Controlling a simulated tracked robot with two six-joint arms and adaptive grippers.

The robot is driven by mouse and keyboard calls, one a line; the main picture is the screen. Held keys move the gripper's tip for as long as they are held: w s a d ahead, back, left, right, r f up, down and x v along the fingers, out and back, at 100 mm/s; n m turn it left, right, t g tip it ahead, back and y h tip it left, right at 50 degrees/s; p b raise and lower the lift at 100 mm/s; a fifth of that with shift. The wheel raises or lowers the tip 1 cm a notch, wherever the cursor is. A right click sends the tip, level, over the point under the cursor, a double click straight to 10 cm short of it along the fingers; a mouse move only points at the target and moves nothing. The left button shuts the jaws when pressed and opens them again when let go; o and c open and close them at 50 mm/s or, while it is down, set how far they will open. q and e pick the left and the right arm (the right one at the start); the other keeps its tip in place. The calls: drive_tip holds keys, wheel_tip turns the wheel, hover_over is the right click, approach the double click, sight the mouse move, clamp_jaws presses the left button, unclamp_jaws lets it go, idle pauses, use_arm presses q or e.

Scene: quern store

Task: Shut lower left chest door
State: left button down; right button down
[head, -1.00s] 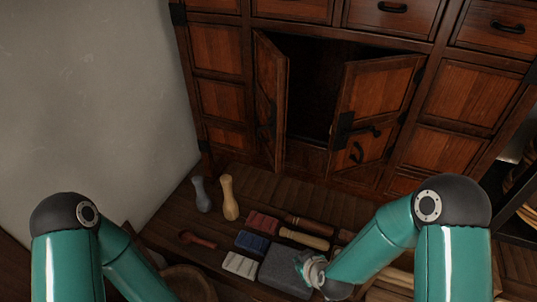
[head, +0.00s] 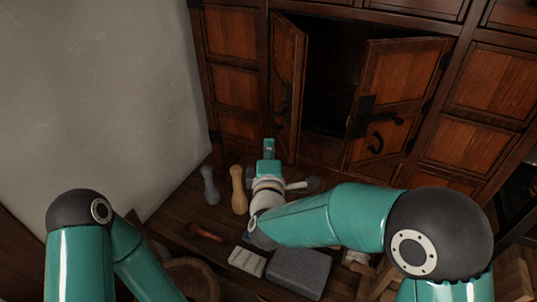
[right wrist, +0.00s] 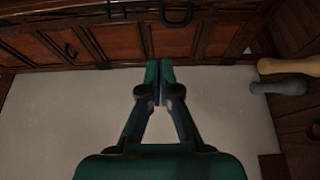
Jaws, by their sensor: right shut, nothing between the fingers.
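The chest (head: 235,85) has a pair of lower doors, both standing ajar over a dark opening. Its lower left door (head: 287,75) is swung outward, seen nearly edge-on in the head view, with dark iron fittings on it. My right gripper (head: 268,146) is shut and empty, just in front of the bottom of that door; whether it touches cannot be told. In the right wrist view the closed fingers (right wrist: 160,82) point toward the chest front (right wrist: 120,42), where dark iron handles show. My left arm enters at the left, its gripper out of view.
The lower right door (head: 395,100) is also ajar. On the wooden surface stand a grey pestle-like piece (head: 210,186) and a pale wooden one (head: 238,190). A grey stone block (head: 298,272), a white block (head: 247,261) and a reddish tool (head: 205,232) lie nearer. A pale wall is at left.

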use_arm(q)
drive_tip(key=shift+r+p, duration=0.4)
drive_tip(key=shift+r, duration=0.1)
use_arm(e)
drive_tip(key=w+d, duration=0.3)
drive_tip(key=w, duration=0.3)
drive_tip(key=shift+w+d, duration=0.3)
use_arm(q)
drive_tip(key=shift+d, duration=0.1)
